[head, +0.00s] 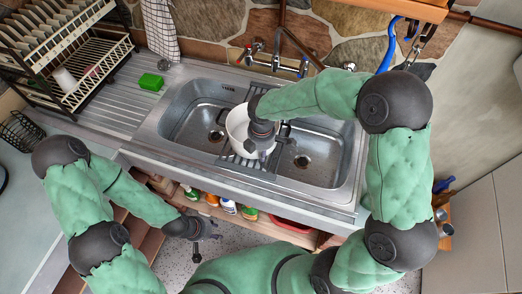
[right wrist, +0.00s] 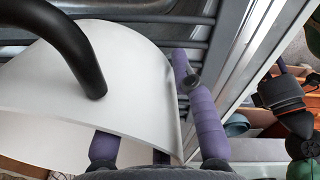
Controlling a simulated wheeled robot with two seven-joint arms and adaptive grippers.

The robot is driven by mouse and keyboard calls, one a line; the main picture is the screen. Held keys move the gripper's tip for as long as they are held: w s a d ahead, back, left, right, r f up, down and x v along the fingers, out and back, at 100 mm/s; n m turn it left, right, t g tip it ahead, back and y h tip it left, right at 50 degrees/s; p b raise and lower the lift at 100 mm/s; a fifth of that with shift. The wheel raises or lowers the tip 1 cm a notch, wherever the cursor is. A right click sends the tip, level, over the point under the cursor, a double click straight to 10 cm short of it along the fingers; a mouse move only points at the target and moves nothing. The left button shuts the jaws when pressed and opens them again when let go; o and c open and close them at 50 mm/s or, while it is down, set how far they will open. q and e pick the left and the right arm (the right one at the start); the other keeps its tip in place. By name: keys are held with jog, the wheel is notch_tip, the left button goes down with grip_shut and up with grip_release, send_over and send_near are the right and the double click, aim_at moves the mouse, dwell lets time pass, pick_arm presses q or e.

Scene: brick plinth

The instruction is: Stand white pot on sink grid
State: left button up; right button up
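The white pot (head: 235,122) is over the sink grid (head: 243,163), which lies across the middle of the sink. I cannot tell whether the pot rests on the bars. In the right wrist view the pot's white wall (right wrist: 125,75) fills the left side, with a dark curved handle (right wrist: 75,50) across it. My right gripper (head: 262,145) is at the pot; its purple fingers stand apart, one partly hidden by the pot's wall and one beside it. The grid bars (right wrist: 196,18) show behind. My left gripper (head: 206,238) is open and empty in front of the counter.
Sink basins lie left (head: 190,125) and right (head: 318,165) of the grid. A faucet (head: 275,62) stands behind. A green sponge (head: 151,81) and a dish rack (head: 75,60) are at left. Bottles (head: 229,206) stand on a shelf under the counter.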

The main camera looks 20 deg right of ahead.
jog(key=r+p, duration=0.1)
jog(key=r, duration=0.3)
jog(key=r+p, duration=0.1)
jog(key=r, duration=0.7)
jog(key=shift+s+r+p, duration=0.15)
jog(key=shift+s+p, duration=0.1)
jog(key=shift+p, duration=0.15)
jog(key=shift+s, duration=0.1)
